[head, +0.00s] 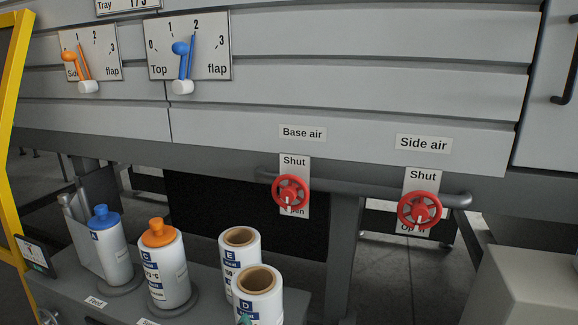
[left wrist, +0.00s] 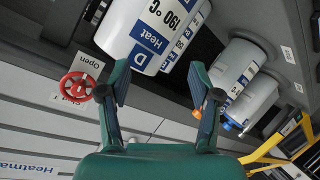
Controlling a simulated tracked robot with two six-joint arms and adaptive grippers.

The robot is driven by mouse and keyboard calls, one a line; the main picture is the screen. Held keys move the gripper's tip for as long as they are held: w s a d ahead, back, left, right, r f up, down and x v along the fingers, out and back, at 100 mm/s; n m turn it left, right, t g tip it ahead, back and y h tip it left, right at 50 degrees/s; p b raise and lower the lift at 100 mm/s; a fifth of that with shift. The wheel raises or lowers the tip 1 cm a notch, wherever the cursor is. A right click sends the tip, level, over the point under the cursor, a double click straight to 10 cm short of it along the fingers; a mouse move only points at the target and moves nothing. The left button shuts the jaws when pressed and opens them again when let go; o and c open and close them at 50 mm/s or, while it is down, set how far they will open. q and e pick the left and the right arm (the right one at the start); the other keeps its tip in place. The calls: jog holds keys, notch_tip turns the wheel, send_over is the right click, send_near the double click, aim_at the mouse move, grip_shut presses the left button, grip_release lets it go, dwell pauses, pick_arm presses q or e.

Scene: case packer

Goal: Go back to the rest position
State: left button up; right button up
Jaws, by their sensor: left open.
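My left gripper (left wrist: 158,72) is open, its two green fingers spread with nothing held between them. The white canister D (left wrist: 155,30), marked Heat 190 °C, is just beyond the fingertips; I cannot tell whether they touch it. In the head view, only a small green tip of the left gripper (head: 244,319) shows at the bottom edge, in front of canister D (head: 262,284). My right gripper is in neither view.
Canister E (head: 239,241), orange-capped canister C (head: 165,262) and blue-capped canister A (head: 110,242) stand on the grey shelf. Red valve wheels for base air (head: 290,193) and side air (head: 419,210) are on the right. A yellow frame (head: 12,110) edges the left.

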pick_arm(q)
jog(key=s+a+f+g, duration=0.2)
jog(key=f+g, duration=0.1)
jog(key=f, duration=0.7)
jog(key=s+a+f+g, duration=0.2)
jog(key=s+f, duration=0.1)
jog(key=f, duration=0.6)
jog(key=s+d+f+m+g+h, duration=0.15)
jog(key=s+f+g, duration=0.45)
jog(key=s+f, duration=0.85)
notch_tip(320, 180, up, 14)
jog(key=s+d+m+g+p, duration=0.1)
jog(key=s+d+p, duration=0.1)
jog(key=p, duration=1.2)
jog(key=shift+s+r+m+g+h, duration=0.15)
jog(key=shift+s+m+g+h, duration=0.2)
jog(key=shift+s+g, duration=0.1)
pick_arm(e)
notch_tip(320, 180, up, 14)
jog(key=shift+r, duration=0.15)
pick_arm(q)
jog(key=shift+c, duration=0.3)
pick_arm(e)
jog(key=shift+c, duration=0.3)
